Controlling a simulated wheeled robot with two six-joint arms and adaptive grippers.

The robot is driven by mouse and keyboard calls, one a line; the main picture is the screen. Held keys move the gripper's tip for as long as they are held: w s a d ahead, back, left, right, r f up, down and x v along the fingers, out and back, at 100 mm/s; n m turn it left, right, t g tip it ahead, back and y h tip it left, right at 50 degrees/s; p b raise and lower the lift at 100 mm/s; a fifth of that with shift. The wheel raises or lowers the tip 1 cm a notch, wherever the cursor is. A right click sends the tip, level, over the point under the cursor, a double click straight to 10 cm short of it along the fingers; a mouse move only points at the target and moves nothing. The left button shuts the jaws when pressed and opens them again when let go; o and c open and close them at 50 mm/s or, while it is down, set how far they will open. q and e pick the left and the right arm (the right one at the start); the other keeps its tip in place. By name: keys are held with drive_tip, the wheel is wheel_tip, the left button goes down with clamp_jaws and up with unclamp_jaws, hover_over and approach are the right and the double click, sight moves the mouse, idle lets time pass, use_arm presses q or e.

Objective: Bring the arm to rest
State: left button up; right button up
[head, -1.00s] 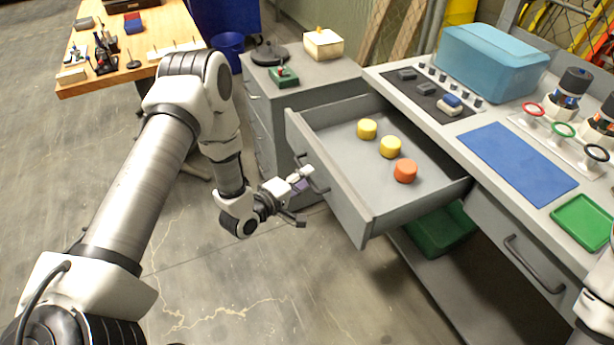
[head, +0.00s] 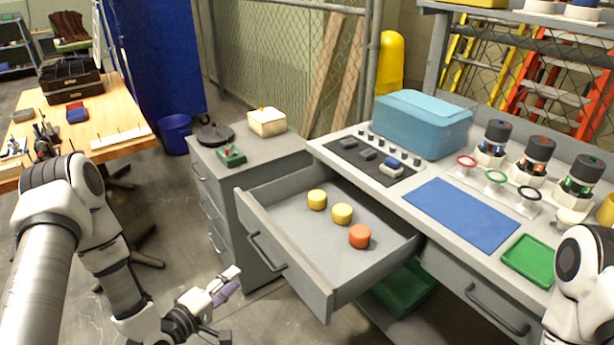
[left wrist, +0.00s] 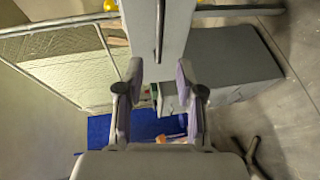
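My left gripper (head: 229,303) is low at the bottom of the head view, in front of the open drawer and left of it. In the left wrist view its two fingers (left wrist: 160,70) stand apart with nothing held between them. The grey drawer (head: 283,268) is pulled out, and its front with a dark handle is apart from the gripper in the head view. Its front and handle show beyond the fingers in the left wrist view. My right arm shows at the right edge of the head view; its gripper is out of sight.
The bench holds a teal box (head: 422,124), blue mat (head: 462,213), green tray (head: 530,259) and coloured-ring stands. A wooden table (head: 112,112) stands left. Open floor lies between.

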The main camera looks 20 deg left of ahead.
use_arm(q)
drive_tip(key=s+d+f+m+g+h+p, duration=0.1)
drive_tip(key=s+d+f+m+g, duration=0.2)
drive_tip(key=d+f, duration=0.15)
drive_tip(key=s+d+f+m+g+p, duration=0.1)
drive_tip(key=s+d+f+m+g, duration=0.15)
drive_tip(key=d, duration=0.35)
drive_tip(key=s+a+f+m+g+y, duration=0.2)
drive_tip(key=s+f+m+g, duration=0.1)
drive_tip(key=s, duration=0.5)
drive_tip(key=s+a+f+m+g+y, duration=0.2)
drive_tip(key=s+f+m+g+y, duration=0.1)
drive_tip(key=s+g, duration=0.4)
drive_tip(key=s+f+m, duration=0.1)
drive_tip(key=s+m, duration=0.1)
drive_tip(key=shift+s, duration=0.3)
